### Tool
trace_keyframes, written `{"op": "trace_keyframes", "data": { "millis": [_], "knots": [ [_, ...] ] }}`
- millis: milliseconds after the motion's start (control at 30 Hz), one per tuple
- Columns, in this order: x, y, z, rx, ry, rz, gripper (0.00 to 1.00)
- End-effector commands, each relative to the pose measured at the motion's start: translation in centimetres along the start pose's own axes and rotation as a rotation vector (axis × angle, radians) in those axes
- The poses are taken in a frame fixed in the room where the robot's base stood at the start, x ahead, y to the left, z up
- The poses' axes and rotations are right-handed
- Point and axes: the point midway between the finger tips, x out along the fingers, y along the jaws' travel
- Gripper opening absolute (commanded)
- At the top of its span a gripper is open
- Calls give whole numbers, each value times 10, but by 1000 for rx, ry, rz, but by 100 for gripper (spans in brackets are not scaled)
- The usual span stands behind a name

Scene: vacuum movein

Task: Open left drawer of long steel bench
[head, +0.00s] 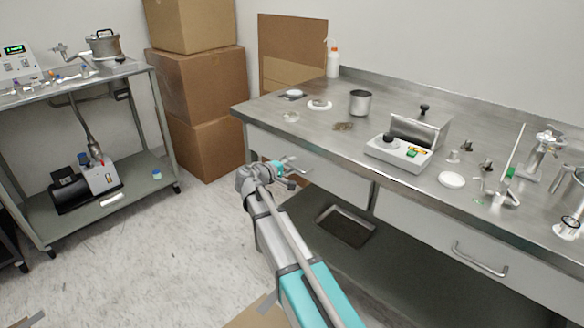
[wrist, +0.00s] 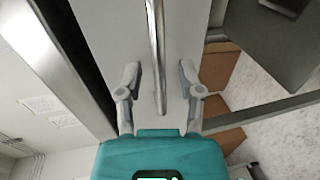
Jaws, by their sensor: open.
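The long steel bench (head: 335,118) has two drawers under its top. The left drawer's pale front (head: 335,178) looks flush with the bench and closed. My gripper (head: 294,171) is in front of this drawer and partly covers it, hiding its handle in the head view. In the wrist view the drawer front (wrist: 198,22) fills the middle, and its metal bar handle (wrist: 156,50) runs lengthwise between the two fingers of my gripper (wrist: 159,75). The fingers are apart, one on each side of the bar, with gaps showing. I see no grip on the handle.
The right drawer has its own handle (head: 480,260). A dark tray (head: 346,226) lies on the lower shelf. The bench top holds a metal cup (head: 360,102), a grey device (head: 398,151) and small parts.

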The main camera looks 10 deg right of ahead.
Motion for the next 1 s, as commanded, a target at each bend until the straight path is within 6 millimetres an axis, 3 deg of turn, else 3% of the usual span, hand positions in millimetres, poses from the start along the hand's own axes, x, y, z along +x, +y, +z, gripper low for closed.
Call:
{"op": "trace_keyframes", "data": {
  "millis": [233, 500, 1000],
  "knots": [
    [0, 0, 0, 0, 0, 0, 48],
    [0, 0, 0, 0, 0, 0, 0],
    [1, 0, 4, 1, -7, 1, 0]
  ]
}}
